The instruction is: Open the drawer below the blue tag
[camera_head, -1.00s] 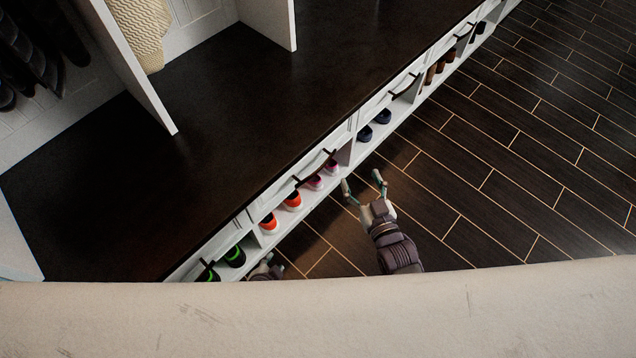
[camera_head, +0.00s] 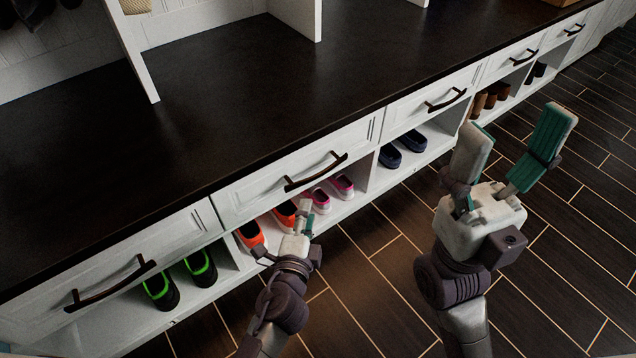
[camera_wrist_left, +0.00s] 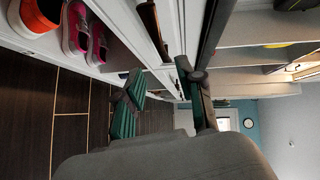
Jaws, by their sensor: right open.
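A row of white drawers with dark bar handles runs under the dark bench top, and all look closed. No blue tag is visible in either current view. My left gripper (camera_head: 303,218) is low in front of the drawer (camera_head: 270,190) above the orange and pink shoes, below and a little left of its handle (camera_head: 316,172). In the left wrist view its two green-padded fingers (camera_wrist_left: 160,88) are apart with nothing between them, and a dark handle (camera_wrist_left: 152,30) lies beyond. My right gripper (camera_head: 520,118) is open and empty over the floor at right.
The dark bench top (camera_head: 230,100) is bare in the middle. Open cubbies below the drawers hold green-trimmed shoes (camera_head: 180,278), orange shoes (camera_head: 250,234), pink shoes (camera_head: 330,192) and blue shoes (camera_head: 402,150). The dark tiled floor (camera_head: 560,240) at right is clear.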

